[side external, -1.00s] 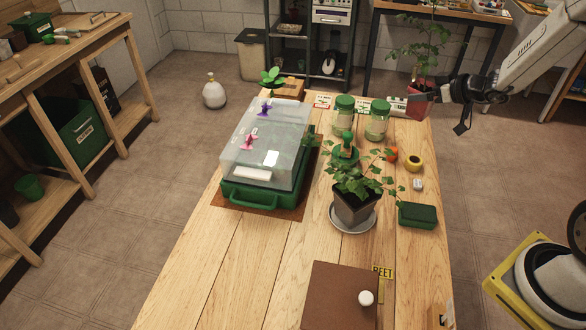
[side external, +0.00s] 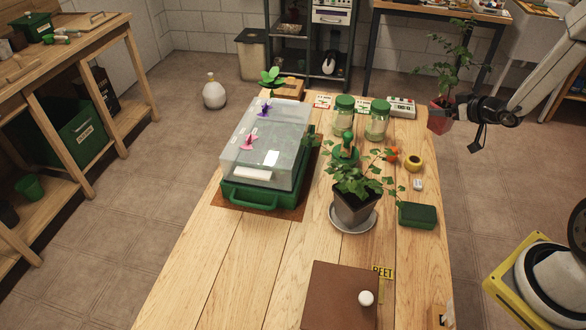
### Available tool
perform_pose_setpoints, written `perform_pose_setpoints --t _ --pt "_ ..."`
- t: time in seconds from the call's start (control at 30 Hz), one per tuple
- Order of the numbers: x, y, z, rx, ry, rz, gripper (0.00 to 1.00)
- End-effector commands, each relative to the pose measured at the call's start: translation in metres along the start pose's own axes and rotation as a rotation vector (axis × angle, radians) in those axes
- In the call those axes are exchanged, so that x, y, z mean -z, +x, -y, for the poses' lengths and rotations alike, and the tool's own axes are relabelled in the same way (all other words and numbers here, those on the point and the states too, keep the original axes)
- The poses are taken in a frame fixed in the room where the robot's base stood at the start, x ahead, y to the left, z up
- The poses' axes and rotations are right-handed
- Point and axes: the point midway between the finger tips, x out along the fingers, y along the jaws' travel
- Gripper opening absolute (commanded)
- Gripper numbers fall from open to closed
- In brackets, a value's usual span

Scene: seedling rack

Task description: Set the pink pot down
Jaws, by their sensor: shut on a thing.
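The pink pot (side external: 439,118) holds a tall leafy plant (side external: 452,62) and hangs upright at the back right, in front of the table's right edge in the picture. My gripper (side external: 458,110) comes in from the right and is shut on the pot; the fingertips are small and partly hidden against it. The pot appears to be in the air, with floor seen behind and below it; its exact height is hard to tell.
The front left tabletop is clear.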

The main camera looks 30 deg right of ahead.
Motion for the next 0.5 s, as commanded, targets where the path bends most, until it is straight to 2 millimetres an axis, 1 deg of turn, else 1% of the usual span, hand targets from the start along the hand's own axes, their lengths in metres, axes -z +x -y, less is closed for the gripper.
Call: perform_pose_setpoints --t 0.17,0.27,0.5 --pt "0.001 0.004 -0.002 0.000 -0.001 -0.002 0.22" --pt "0.001 0.010 -0.004 0.001 -0.001 -0.001 0.22" --pt "0.002 0.039 -0.017 0.001 -0.002 -0.001 0.22"
